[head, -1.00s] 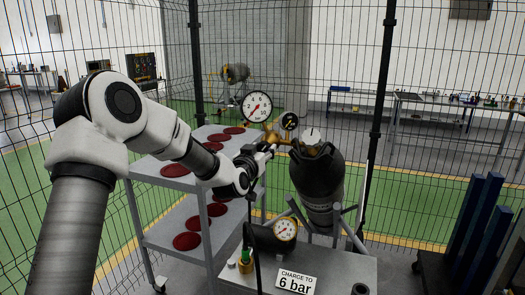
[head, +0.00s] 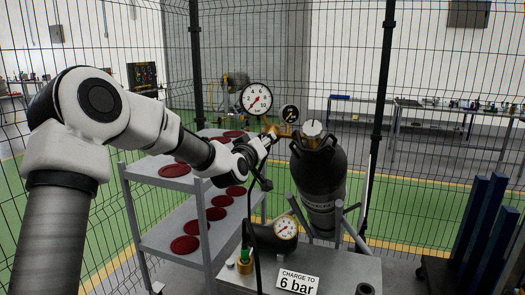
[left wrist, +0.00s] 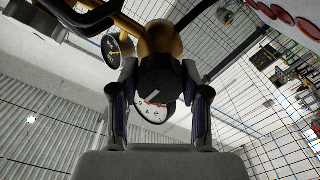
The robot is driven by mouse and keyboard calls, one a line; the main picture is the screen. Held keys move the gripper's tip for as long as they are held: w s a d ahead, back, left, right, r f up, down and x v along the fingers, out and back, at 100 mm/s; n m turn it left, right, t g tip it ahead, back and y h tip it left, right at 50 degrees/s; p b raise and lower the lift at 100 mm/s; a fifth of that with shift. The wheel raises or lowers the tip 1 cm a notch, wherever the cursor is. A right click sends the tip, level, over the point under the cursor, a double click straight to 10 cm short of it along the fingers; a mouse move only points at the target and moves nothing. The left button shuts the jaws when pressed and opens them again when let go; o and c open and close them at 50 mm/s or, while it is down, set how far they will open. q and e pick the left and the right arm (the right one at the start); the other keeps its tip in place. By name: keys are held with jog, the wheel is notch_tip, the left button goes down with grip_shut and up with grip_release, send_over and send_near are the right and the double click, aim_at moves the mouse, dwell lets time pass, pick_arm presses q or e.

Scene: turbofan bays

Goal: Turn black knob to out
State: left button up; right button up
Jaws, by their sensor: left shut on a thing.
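The black knob (left wrist: 160,84) shows in the left wrist view, with a pale pointer line on its face. It sits on the brass regulator (left wrist: 161,38), which also shows in the head view (head: 284,131) beside the dark gas cylinder (head: 318,185). My left gripper (left wrist: 160,70) has a finger on each side of the knob and is shut on it. In the head view my left gripper (head: 263,143) reaches the regulator from the left and hides the knob. A large white gauge (head: 256,99) and a small dark gauge (head: 290,114) stand on the regulator. My right gripper is out of view.
A grey shelf cart (head: 150,240) with red discs stands left of the cylinder. In front is a bench with a gauge (head: 285,229), a brass fitting (head: 245,262) and a "CHARGE TO 6 bar" sign (head: 297,281). A dark hose hangs near my wrist. Wire fencing surrounds the area.

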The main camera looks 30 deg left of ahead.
pick_arm(q)
jog(key=shift+n+b, duration=0.5)
jog(key=shift+n, duration=0.2)
jog(key=o, duration=1.2)
jog(key=shift+c, duration=0.2)
jog(key=v, duration=1.2)
jog(key=shift+f, duration=0.1)
